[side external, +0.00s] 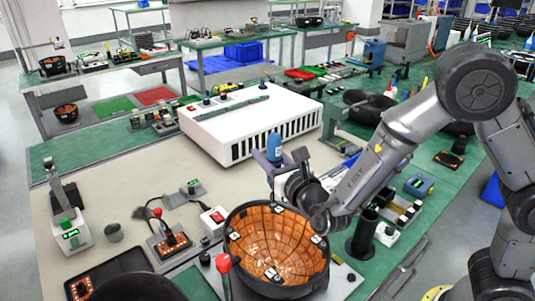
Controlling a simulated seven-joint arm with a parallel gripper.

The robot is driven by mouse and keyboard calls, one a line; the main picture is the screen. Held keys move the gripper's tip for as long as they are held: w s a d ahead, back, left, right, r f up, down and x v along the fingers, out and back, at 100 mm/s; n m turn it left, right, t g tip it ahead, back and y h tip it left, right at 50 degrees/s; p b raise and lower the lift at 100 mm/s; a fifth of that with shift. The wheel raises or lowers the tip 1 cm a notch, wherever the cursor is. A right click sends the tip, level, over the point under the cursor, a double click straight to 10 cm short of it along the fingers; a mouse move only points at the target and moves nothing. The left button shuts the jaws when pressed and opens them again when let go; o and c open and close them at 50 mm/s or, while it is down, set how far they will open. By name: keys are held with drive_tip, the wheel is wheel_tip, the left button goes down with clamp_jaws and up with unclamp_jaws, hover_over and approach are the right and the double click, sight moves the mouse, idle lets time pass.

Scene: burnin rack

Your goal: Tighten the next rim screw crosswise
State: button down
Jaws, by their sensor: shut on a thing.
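A black bowl-shaped housing (319,280) with a copper-orange gridded inside stands at the front centre. Its rim carries several small pale fittings with dark marks, one at the right (318,241) and one at the front (272,274). The screws themselves are too small to make out. My gripper (277,178) is above the far side of the housing, shut on an upright tool with a blue cylindrical body (274,148). The tool's lower end is hard to see, and I cannot tell whether it touches the rim.
A large white box (250,118) with dark side slots stands behind. A red-topped post (223,264) stands close at the housing's front left. A black cylinder (363,235) and a parts tray (398,212) are at the right. The beige mat (110,195) has bare room at the left.

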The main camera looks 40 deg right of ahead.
sight(272, 134)
idle(0.6)
drive_tip(key=shift+r, duration=3.05)
